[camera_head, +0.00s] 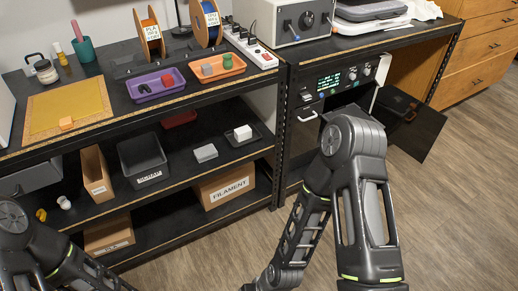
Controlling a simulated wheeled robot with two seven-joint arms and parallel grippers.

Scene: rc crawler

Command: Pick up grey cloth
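A pale grey, soft-looking item (424,9) lies at the back right of the bench top, cut off by the top edge of the view. It may be the grey cloth, but I cannot tell for sure. My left arm comes in at the bottom left and my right arm rises in front of the bench's right half, bent at the elbow. The fingers of both grippers are out of view below the bottom edge.
A grey-white case (370,12) sits beside the pale item. Left of it are a power supply (287,20), power strip (250,43), purple tray (156,84) and orange tray (217,68). An open dark door (417,130) juts out below the bench. Floor at right is clear.

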